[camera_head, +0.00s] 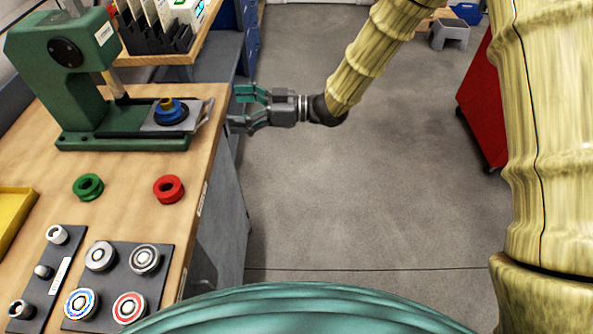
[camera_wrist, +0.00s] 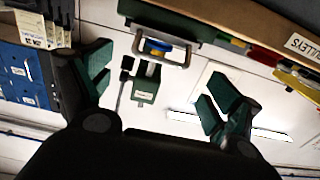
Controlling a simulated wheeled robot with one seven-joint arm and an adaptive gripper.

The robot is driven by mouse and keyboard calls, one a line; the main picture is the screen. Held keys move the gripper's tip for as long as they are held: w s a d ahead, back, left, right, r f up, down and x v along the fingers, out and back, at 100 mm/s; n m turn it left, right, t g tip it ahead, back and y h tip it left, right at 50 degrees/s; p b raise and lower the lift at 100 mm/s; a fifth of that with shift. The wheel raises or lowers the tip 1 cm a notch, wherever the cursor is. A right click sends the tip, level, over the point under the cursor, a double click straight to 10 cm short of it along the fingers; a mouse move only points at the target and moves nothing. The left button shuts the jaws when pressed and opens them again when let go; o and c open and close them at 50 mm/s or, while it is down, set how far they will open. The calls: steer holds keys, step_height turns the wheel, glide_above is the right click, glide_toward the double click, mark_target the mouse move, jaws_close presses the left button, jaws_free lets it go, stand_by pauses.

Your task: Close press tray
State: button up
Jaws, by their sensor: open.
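The green press (camera_head: 65,75) stands on the wooden bench at the left of the head view. Its grey tray (camera_head: 194,113) sticks out from the base to the right, toward the bench edge. A blue ring with a yellow-brown piece on top (camera_head: 170,110) sits on the tray. My gripper (camera_head: 238,108) is open and empty, just right of the tray's outer end, fingers pointing at it, with a small gap. In the wrist view, a grey looped front (camera_wrist: 163,61) with blue and yellow behind it lies ahead, between and beyond the open fingers (camera_wrist: 155,90).
A green ring (camera_head: 88,187) and a red ring (camera_head: 169,189) lie on the bench in front of the press. A dark plate (camera_head: 113,276) holds several round parts. A rack (camera_head: 160,38) stands behind. Floor right of the bench is clear; a red cabinet (camera_head: 482,105) stands farther right.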

steer(key=s+d+f+m+t+h+p, duration=0.1)
steer(key=s+d+f+m+t+h, duration=0.1)
steer(key=d+f+m, duration=0.3)
steer(key=s+d+f+m+t+h+p, duration=0.1)
steer(key=d+f+m+t+h, duration=0.3)
steer(key=d+f, duration=0.4)
steer(key=shift+s+d+f+m+h+p, duration=0.25)
steer(key=shift+s+f+m+h+p, duration=0.25)
steer(key=shift+f, duration=2.6)
